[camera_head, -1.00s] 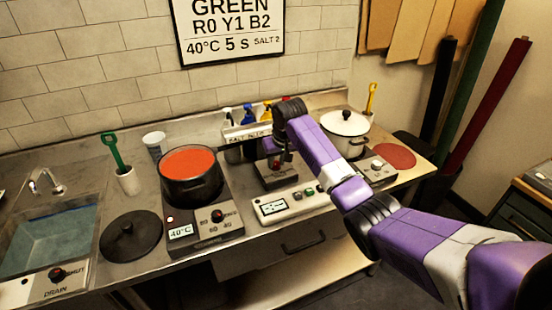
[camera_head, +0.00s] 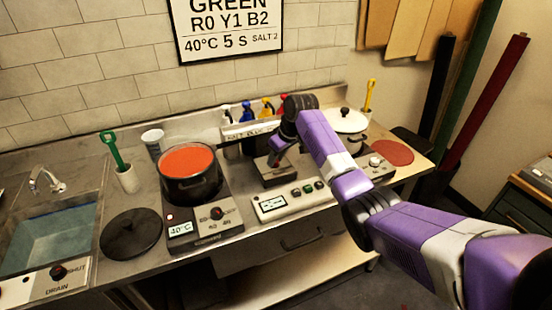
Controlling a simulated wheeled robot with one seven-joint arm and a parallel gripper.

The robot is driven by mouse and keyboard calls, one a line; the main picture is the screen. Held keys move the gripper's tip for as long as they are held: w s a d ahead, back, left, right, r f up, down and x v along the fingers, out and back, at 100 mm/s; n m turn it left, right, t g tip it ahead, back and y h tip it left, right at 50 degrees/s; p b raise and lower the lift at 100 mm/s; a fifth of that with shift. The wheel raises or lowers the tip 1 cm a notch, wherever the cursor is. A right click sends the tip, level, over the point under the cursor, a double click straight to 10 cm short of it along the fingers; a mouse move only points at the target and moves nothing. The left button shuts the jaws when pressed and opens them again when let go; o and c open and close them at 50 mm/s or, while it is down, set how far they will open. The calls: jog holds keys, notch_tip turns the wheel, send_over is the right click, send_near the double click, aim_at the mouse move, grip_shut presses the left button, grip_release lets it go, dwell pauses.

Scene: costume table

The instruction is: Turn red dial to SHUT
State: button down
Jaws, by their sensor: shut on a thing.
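My gripper (camera_head: 275,160) points down at a small grey box (camera_head: 277,178) in the middle of the counter. It is shut on a small part on top of the box, which looks like the red dial, with a bit of red showing by the fingertips. The fingers and wrist hide most of the dial, so its pointer and any marks around it cannot be read. A drain panel (camera_head: 30,291) at the far left has a dark knob (camera_head: 57,272) with the word SHUT beside it; my gripper is far from it.
A pot of red liquid (camera_head: 188,160) stands on a hotplate left of my gripper. A control panel (camera_head: 293,200) lies in front of the box. Coloured bottles (camera_head: 267,108) stand behind, and a white lidded pot (camera_head: 345,122) is on the right, close to my arm.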

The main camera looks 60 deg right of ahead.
jog(key=c, duration=1.1)
grip_release()
jog(key=shift+r, duration=0.1)
jog(key=b+v, duration=0.1)
jog(key=v, duration=0.6)
jog(key=shift+s+r, duration=0.15)
jog(key=shift+r, duration=0.15)
